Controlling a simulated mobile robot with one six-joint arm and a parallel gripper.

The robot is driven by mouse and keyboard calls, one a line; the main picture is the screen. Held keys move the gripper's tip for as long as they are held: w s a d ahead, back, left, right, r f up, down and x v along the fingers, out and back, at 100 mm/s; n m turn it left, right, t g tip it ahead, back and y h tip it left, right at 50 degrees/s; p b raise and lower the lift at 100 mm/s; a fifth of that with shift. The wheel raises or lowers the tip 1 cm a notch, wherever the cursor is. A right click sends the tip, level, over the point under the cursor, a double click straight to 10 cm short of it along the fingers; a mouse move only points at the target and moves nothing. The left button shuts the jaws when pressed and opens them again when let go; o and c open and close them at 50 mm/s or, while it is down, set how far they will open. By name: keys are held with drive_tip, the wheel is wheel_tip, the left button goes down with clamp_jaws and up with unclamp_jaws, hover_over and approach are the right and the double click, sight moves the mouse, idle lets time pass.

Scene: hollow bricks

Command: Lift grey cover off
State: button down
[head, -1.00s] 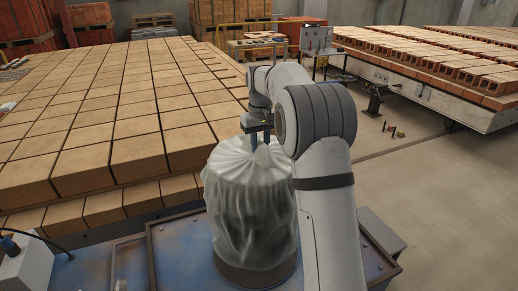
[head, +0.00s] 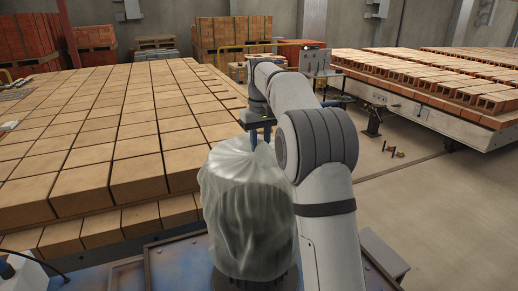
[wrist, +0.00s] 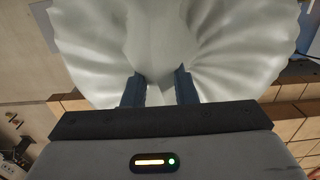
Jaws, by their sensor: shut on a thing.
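The grey cover (head: 245,205) is a thin, wrinkled, translucent sheet draped over a dark, round, upright thing (head: 255,280) on the blue metal deck. The dark shape shows faintly through it and its base shows below the hem. My gripper (head: 260,138) is at the top of the cover, shut on a gathered fold. In the wrist view, the two dark fingers of my gripper (wrist: 160,88) pinch the pale cover (wrist: 90,45), which spreads out in folds to both sides. What lies under the cover is mostly hidden.
A large bed of tan bricks (head: 120,140) stands close on the left. More hollow bricks lie on a raised platform (head: 450,125) at the right. Stacked brick pallets (head: 232,32) stand at the back. Concrete floor (head: 420,210) is open at the right.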

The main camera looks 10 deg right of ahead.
drive_tip(key=shift+r, duration=3.4)
drive_tip(key=c, duration=1.1)
unclamp_jaws()
